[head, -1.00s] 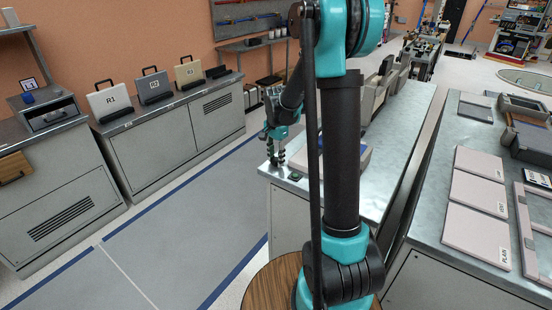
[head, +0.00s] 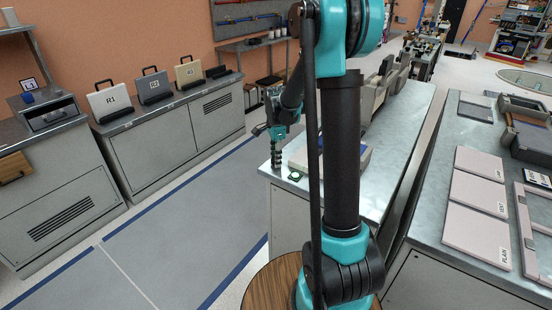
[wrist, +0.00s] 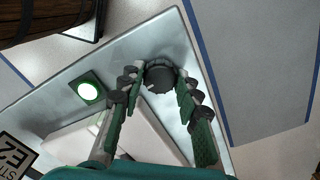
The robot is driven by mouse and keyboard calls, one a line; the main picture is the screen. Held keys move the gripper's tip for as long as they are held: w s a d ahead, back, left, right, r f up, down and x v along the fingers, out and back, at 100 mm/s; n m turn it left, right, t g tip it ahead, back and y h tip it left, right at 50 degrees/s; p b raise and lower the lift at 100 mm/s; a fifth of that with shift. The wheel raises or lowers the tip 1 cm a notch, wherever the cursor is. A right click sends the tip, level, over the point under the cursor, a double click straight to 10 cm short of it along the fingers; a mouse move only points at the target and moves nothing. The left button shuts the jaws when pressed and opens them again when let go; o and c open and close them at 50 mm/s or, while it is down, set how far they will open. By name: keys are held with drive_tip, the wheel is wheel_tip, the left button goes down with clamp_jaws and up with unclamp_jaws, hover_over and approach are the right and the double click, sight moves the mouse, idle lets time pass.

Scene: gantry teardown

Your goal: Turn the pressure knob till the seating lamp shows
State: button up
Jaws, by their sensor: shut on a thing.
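The pressure knob (wrist: 159,83) is a dark round knob with a light mark on its face, near the corner of a metal bench (wrist: 188,48). My gripper (wrist: 158,72) is shut on the knob, with a finger at each side. The seating lamp (wrist: 88,91) glows bright white in a green square, left of the knob in the wrist view. It also shows in the head view (head: 294,177).
A pale block (wrist: 135,135) lies on the bench close to my fingers. A label plate (wrist: 15,160) shows at the lower left of the wrist view. Open floor (head: 190,220) lies left of the bench. Another bench with pale panels (head: 475,232) stands at the right.

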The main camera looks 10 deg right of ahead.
drive_tip(key=o, duration=1.2)
drive_tip(key=shift+c, duration=0.2)
wheel_tip(320, 180, up, 12)
drive_tip(key=s+d+f+n+t, duration=0.1)
drive_tip(key=s+f+n, duration=0.3)
drive_tip(key=s, duration=0.4)
drive_tip(key=s+d+f+n+t, duration=0.1)
drive_tip(key=s+f+n, duration=0.3)
drive_tip(key=s+n, duration=0.3)
drive_tip(key=s+d+f+n+t, duration=0.2)
drive_tip(key=s+f+n, duration=0.2)
drive_tip(key=s, duration=0.6)
drive_tip(key=shift+f+n, duration=0.4)
drive_tip(key=shift+n, duration=0.5)
